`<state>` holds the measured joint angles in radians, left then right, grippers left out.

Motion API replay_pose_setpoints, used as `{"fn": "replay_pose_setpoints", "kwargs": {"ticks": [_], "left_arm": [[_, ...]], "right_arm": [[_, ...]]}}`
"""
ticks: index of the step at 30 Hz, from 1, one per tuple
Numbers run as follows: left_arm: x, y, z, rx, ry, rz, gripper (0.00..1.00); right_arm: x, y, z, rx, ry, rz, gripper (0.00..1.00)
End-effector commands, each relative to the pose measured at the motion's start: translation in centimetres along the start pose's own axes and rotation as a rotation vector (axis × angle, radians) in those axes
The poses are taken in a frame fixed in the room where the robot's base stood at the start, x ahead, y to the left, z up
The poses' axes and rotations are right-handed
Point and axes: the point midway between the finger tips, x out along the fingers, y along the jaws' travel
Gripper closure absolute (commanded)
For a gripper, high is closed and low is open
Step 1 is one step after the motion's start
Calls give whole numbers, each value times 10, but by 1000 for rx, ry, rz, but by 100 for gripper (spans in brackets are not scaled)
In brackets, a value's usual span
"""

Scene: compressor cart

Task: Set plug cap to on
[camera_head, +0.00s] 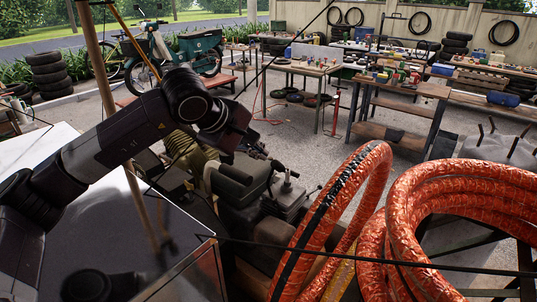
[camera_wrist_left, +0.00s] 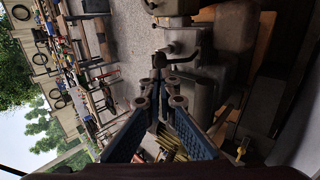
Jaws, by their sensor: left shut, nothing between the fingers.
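My left gripper (camera_head: 268,160) reaches down from the left over the grey and black engine (camera_head: 262,195) of the compressor cart. In the left wrist view my left gripper (camera_wrist_left: 158,84) has its blue-padded fingers brought together at the tips, with nothing between them. Just beyond the fingertips is a dark bent part (camera_wrist_left: 180,55) on the engine's metal body; it may be the plug cap, but I cannot tell for sure. I cannot tell whether the fingertips touch it. In the head view the gripper and wrist partly hide this area. My right gripper is in neither view.
Large orange hose coils (camera_head: 440,195) stand close to the right of the engine. A pale flat panel (camera_head: 60,150) lies at the left beneath my arm. Workbenches (camera_head: 310,68) with small items stand farther back, across open gravel (camera_head: 300,140). A thin dark cable crosses the front.

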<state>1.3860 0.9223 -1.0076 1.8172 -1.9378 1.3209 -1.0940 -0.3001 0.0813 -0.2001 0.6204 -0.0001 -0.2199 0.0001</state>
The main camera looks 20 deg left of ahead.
Motion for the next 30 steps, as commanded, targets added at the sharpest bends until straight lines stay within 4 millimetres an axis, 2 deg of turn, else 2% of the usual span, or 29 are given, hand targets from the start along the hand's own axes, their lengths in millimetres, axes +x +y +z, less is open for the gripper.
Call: {"fn": "replay_pose_setpoints", "kwargs": {"ticks": [1, 6, 12, 30], "left_arm": [[9, 2, 0, -2, -1, -5, 100], [37, 2, 0, 0, 0, -2, 100], [56, 1, 0, 0, 0, -1, 100], [58, 2, 0, -1, 0, -28, 100]], "right_arm": [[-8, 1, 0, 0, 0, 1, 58], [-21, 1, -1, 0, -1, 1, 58], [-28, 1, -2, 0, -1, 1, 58], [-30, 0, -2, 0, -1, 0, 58]]}}
